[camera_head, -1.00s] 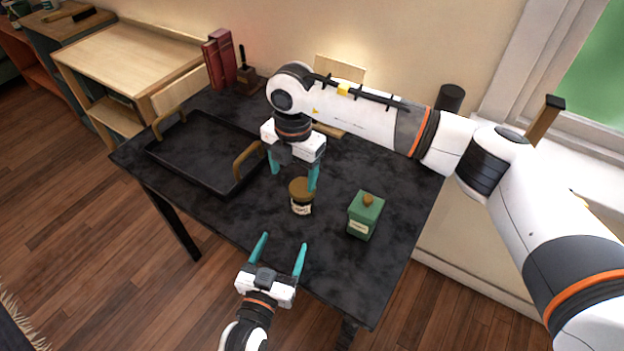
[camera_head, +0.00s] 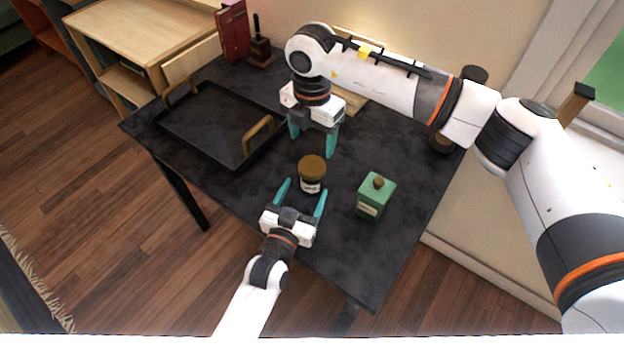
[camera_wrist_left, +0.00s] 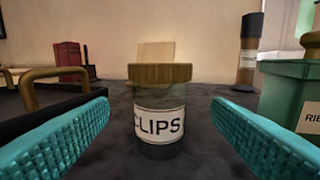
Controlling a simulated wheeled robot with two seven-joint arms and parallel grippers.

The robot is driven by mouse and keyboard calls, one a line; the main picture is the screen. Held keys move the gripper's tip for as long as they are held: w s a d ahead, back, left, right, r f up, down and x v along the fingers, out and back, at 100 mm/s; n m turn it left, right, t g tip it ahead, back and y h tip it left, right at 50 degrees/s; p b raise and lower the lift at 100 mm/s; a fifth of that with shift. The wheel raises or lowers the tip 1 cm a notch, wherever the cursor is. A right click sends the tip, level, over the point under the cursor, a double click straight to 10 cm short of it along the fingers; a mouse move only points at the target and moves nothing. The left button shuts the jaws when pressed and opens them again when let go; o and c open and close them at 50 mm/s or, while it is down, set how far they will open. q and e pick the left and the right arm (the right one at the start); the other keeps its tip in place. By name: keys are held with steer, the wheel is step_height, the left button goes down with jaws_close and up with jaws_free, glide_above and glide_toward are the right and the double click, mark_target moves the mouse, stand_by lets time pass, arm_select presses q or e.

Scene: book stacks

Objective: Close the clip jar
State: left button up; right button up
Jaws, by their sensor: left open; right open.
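The clip jar (camera_head: 311,183) stands upright on the dark table, with a white label reading CLIPS in the left wrist view (camera_wrist_left: 159,122). Its brown wooden lid (camera_head: 312,165) sits on top, also seen in the left wrist view (camera_wrist_left: 160,73); I cannot tell whether it is tightened. My left gripper (camera_head: 303,188) is open, low at the jar's near side, with its fingers pointing toward the jar and spread to either side of it. My right gripper (camera_head: 312,146) is open and empty, pointing down just behind the jar, apart from the lid.
A green box with a knob (camera_head: 372,201) stands to the right of the jar. A black tray (camera_head: 205,145) with wooden handles lies to the left. Red books (camera_head: 233,32) and a stamp-like object (camera_head: 260,50) stand at the back. The table's front edge is close below the jar.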

mark_target(308, 183)
arm_select(q)
steer(key=x, duration=0.6)
